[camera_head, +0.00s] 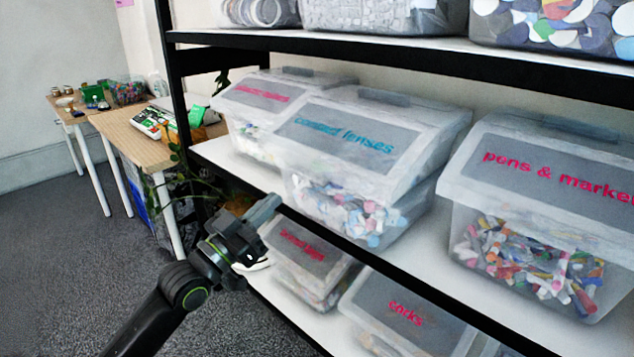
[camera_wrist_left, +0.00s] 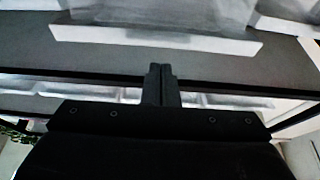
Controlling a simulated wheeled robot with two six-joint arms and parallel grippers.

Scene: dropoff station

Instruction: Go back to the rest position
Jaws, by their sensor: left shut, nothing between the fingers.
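My left gripper (camera_head: 266,208) reaches in from the lower left in the head view. It is in front of the shelf edge, just below and left of the contact lenses box (camera_head: 350,135). In the left wrist view its fingers (camera_wrist_left: 161,85) are together with nothing between them, pointing toward the shelf. My right gripper shows in neither view.
A black-framed shelf (camera_head: 520,335) holds lidded clear boxes, among them pens & markers (camera_head: 560,170) and corks (camera_head: 405,315). A plant (camera_head: 190,170) hangs by the shelf post. Wooden tables (camera_head: 135,140) stand at the left. Grey carpet (camera_head: 70,260) is open at lower left.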

